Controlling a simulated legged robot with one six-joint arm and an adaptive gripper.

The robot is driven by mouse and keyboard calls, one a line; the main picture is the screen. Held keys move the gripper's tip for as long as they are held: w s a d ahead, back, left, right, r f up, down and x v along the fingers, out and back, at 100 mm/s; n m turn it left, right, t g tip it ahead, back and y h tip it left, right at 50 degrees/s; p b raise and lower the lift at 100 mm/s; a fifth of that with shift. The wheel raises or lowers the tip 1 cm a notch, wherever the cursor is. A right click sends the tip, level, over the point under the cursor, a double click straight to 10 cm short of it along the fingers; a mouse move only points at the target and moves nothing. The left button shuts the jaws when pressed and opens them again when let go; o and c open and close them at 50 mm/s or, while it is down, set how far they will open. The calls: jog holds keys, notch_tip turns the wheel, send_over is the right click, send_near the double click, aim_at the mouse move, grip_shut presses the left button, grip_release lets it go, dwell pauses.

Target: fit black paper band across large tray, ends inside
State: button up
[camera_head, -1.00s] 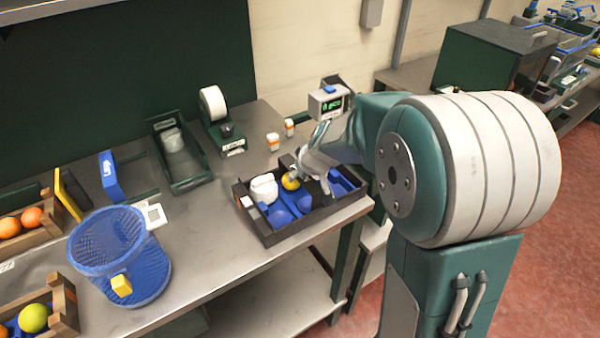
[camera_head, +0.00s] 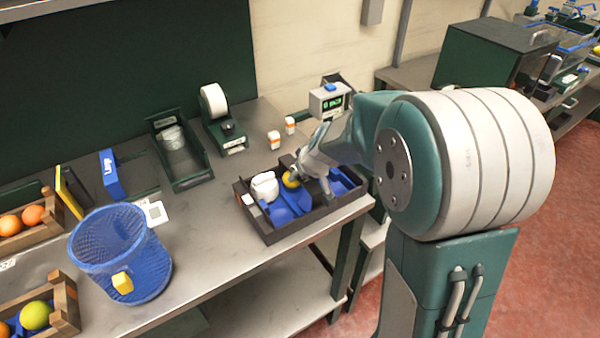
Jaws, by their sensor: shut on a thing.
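The large tray (camera_head: 271,238) is black with blue inserts and sits near the front edge of the bench. My gripper (camera_head: 300,179) is low over its middle, reaching in from the right, with its fingers partly hidden. A dark strip, which looks like the black paper band (camera_head: 319,189), shows at the gripper inside the tray. My gripper appears shut on it; I cannot tell where its ends lie. A yellow-orange round thing (camera_head: 290,181) shows beside the fingers. A white object (camera_head: 264,187) stands in the tray's left part.
A blue mesh basket (camera_head: 120,252) and wooden fruit crates (camera_head: 64,302) stand at the left. A dark green bin (camera_head: 180,158), a tape dispenser (camera_head: 222,120) and two small white-and-orange containers (camera_head: 282,132) stand behind the tray. Bare bench lies between basket and tray.

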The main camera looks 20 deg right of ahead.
jog(key=shift+f, duration=0.15)
jog(key=o, duration=0.9)
jog(key=shift+o, duration=0.2)
jog(key=shift+o, duration=0.8)
jog(key=shift+r, duration=4.05)
